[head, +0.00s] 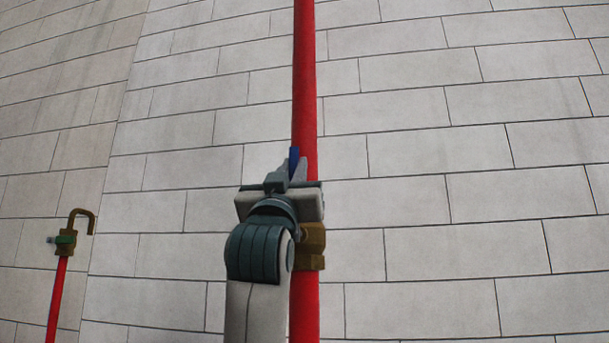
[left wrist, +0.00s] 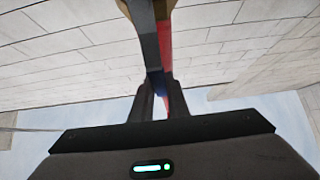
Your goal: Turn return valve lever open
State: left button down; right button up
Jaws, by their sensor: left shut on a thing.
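The return valve is a brass body (head: 312,247) on a vertical red pipe (head: 305,70) in the head view, partly hidden by my left arm. Its lever has a blue handle (head: 294,156) that points up along the pipe. My left gripper (head: 292,172) is shut on the blue handle, just above the brass body. In the left wrist view, the lever's grey arm (left wrist: 149,45) runs down to the blue part between the fingers of my left gripper (left wrist: 158,100). The red pipe (left wrist: 165,40) runs close behind it. My right gripper is not in view.
A second, shorter red pipe (head: 57,300) at the lower left carries a brass tap (head: 82,215) with a green part and a curved spout. A pale block wall (head: 450,150) fills the background. The space right of the main pipe looks clear.

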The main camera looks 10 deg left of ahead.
aim_at(292, 172)
pick_arm(q)
jog(key=shift+a+n, duration=0.1)
jog(key=shift+n, duration=0.2)
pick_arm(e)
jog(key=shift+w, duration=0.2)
pick_arm(q)
jog(key=c, duration=1.7)
grip_release()
